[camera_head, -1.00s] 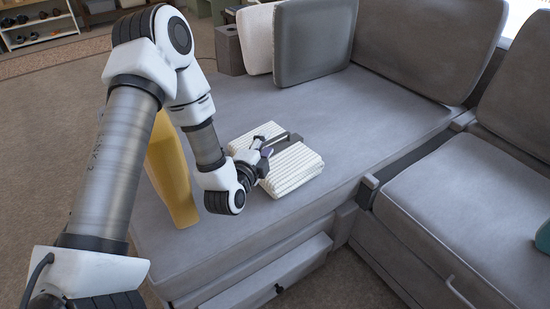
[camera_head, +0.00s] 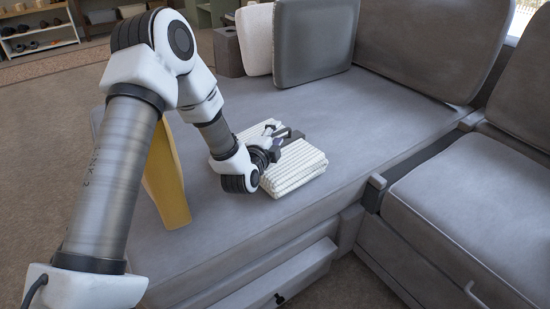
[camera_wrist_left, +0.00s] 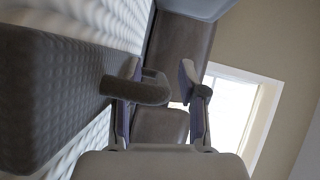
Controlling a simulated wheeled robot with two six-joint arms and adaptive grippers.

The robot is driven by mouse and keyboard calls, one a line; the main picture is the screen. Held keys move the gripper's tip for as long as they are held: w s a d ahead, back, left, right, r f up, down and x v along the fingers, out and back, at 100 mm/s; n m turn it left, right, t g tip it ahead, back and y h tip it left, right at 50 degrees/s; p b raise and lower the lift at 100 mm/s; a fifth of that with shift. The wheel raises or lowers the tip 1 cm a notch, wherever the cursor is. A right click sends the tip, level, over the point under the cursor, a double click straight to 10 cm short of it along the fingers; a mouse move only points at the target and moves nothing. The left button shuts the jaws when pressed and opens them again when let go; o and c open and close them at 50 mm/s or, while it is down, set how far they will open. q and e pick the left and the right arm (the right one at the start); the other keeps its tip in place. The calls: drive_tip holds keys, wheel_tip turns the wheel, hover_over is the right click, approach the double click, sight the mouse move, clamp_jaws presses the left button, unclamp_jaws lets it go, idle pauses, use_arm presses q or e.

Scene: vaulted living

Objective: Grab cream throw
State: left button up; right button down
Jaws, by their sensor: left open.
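The cream throw (camera_head: 297,168) is a folded, ribbed bundle lying on the grey sofa seat (camera_head: 345,110) in the head view. My left gripper (camera_head: 281,141) is over the throw's far left part, its jaws apart. It hides some of the top there, and I cannot tell whether it touches. In the left wrist view the two fingers of my left gripper (camera_wrist_left: 160,78) are spread with nothing clear between them. Pale ribbed cloth, apparently the throw (camera_wrist_left: 105,22), is close on the left side there. A dark grey dimpled shape overlaps it, and I cannot tell what that is. My right gripper is not seen.
A yellow cushion (camera_head: 166,180) stands on the seat behind my left arm. A grey cushion (camera_head: 316,42) and a white cushion (camera_head: 256,40) lean at the back. An open drawer (camera_head: 285,278) juts out below the seat. The seat right of the throw is clear.

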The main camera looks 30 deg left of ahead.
use_arm(q)
clamp_jaws()
drive_tip(key=shift+r, duration=0.1)
